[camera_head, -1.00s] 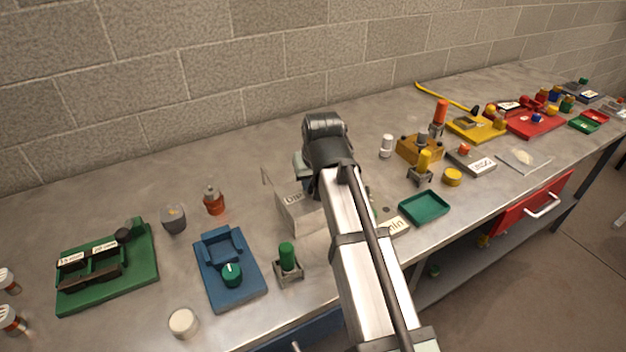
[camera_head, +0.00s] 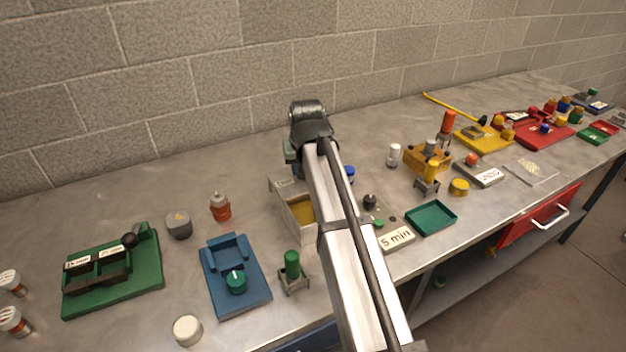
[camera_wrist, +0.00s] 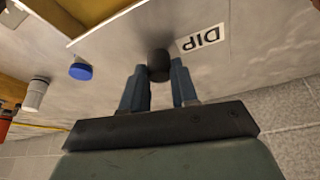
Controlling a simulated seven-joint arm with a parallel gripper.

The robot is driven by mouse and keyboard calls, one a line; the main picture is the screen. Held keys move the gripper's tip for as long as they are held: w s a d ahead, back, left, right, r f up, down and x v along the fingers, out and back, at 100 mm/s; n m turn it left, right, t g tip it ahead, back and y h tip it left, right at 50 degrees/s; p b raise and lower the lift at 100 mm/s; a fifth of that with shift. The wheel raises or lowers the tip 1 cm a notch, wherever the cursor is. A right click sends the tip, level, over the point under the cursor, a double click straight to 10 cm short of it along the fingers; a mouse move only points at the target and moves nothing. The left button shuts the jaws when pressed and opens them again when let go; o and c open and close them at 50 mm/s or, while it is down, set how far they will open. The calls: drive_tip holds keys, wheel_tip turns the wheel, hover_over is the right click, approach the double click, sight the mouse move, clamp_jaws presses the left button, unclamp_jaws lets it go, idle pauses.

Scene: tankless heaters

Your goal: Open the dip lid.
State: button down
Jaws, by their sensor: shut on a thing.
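The dip box (camera_head: 297,226) stands left of my arm in the head view, a pale box with its top open and a yellowish inside. Its lid (camera_head: 281,184) is raised at the back of the box. In the wrist view the lid face (camera_wrist: 240,30) carries a DIP label (camera_wrist: 203,39) and a dark round knob (camera_wrist: 159,62). My gripper (camera_wrist: 159,82) is shut on the knob, one finger on each side. In the head view my arm hides the fingertips and part of the box.
A blue tray (camera_head: 233,280) and a green post in a stand (camera_head: 292,270) are at the near left. A blue-capped bottle (camera_head: 350,174) and the 5 min block (camera_head: 396,237) are just right of my arm. The table behind is clear.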

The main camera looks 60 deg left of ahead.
drive_tip(key=shift+a, duration=0.65)
drive_tip(key=c, duration=0.9)
unclamp_jaws()
drive_tip(key=shift+d, duration=0.1)
drive_tip(key=shift+o, duration=0.2)
drive_tip(key=v, duration=1.3)
drive_tip(key=shift+r, duration=0.4)
drive_tip(key=shift+d, duration=0.1)
